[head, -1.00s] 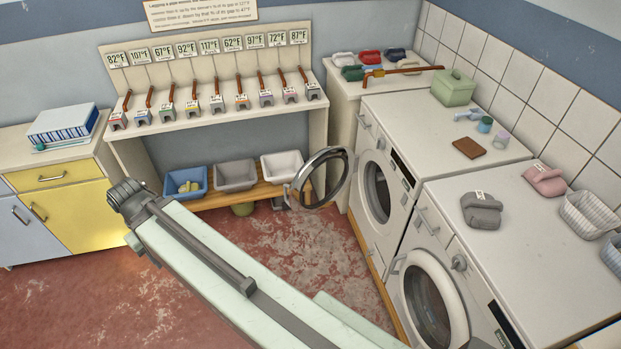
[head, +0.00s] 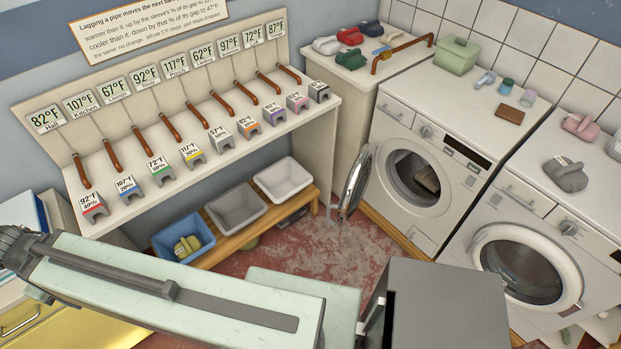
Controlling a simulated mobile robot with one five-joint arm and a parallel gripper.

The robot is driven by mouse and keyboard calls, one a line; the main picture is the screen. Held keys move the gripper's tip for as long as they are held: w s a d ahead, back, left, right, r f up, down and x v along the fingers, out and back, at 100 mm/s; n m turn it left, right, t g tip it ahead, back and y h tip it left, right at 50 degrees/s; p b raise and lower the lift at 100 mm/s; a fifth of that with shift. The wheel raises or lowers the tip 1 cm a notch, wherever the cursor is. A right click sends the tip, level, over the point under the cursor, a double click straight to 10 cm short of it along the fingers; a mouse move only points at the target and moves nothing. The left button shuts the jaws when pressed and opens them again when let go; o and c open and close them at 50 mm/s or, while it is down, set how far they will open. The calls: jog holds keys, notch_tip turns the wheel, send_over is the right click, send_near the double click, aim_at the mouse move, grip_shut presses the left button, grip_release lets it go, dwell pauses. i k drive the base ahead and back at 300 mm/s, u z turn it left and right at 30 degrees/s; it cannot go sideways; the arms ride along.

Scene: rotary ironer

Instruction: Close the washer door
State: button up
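The left white washer (head: 425,128) has its round front opening (head: 412,178) uncovered, with a brownish-grey item (head: 428,180) inside. Its round glass door (head: 355,185) with a metal rim stands wide open to the left, seen nearly edge-on. My pale green arm (head: 180,290) crosses the lower left, apart from the door in the picture. My gripper's fingers cannot be made out in this view, so I see no contact with the door.
A second white machine (head: 525,265) to the right has its round door shut. A low wooden bench (head: 262,222) with bins, including a blue one (head: 183,237), stands left of the open door. Worn red floor (head: 330,240) shows between them.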

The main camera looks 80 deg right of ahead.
aim_at(363, 164)
jog(key=u, duration=0.05)
jog(key=i, duration=1.1)
jog(key=z, duration=3.8)
jog(key=i, duration=1.05)
